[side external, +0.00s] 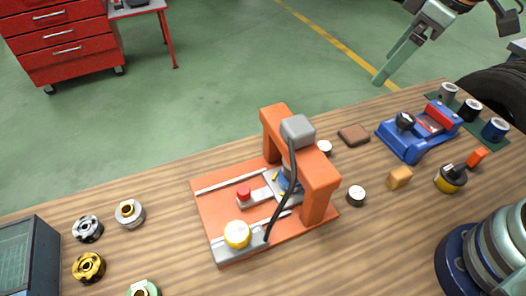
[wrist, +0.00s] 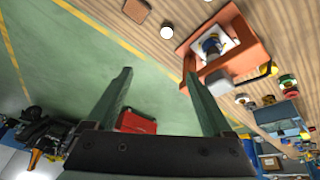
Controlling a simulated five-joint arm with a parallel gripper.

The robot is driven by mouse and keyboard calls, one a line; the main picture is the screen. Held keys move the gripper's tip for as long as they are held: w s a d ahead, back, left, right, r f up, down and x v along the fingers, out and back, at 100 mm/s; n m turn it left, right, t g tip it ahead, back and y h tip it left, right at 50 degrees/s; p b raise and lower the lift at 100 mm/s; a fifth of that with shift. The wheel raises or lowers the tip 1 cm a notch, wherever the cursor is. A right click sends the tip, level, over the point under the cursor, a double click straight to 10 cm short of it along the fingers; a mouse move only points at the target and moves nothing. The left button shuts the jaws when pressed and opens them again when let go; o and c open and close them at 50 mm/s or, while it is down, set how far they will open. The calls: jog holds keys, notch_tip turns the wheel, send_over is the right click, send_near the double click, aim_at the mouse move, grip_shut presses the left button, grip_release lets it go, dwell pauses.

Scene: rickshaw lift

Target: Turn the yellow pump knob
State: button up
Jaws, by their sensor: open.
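A round yellow knob (side external: 237,233) with a pale top sits on the front corner of an orange press-like machine (side external: 210,196) on the wooden table. The knob also shows, small, at the right of the wrist view (wrist: 273,68), on the edge of the machine (wrist: 247,52). My gripper (side external: 390,70) is at the upper right of the side view, high and far from the knob. In the wrist view my gripper's (wrist: 158,75) two green fingers are spread apart with nothing between them.
A blue vise-like device (side external: 405,143), a brown block (side external: 354,135), a tan block (side external: 400,177) and a yellow-black pot (side external: 450,179) lie right of the machine. Several metal rings (side external: 88,229) lie left, beside a dark box (side external: 32,258). A red cabinet (side external: 62,35) stands on the floor beyond.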

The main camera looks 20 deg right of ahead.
jog(key=a+n, duration=0.3)
jog(key=a, duration=0.2)
jog(key=a+f+n+g, duration=0.1)
jog(key=a+n, duration=0.3)
jog(key=a, duration=0.2)
jog(key=a+f+n+g, duration=0.1)
jog(key=a+n, duration=0.2)
jog(key=a, duration=0.2)
jog(key=shift+a+n, duration=0.4)
jog(key=s+a+f+n+g, duration=0.1)
jog(key=s+a+f+n, duration=0.2)
jog(key=a+n, duration=0.35)
jog(key=n+g+h, duration=0.1)
jog(key=n, duration=0.2)
send_near(237, 231)
notch_tip(237, 231, down, 9)
grip_shut()
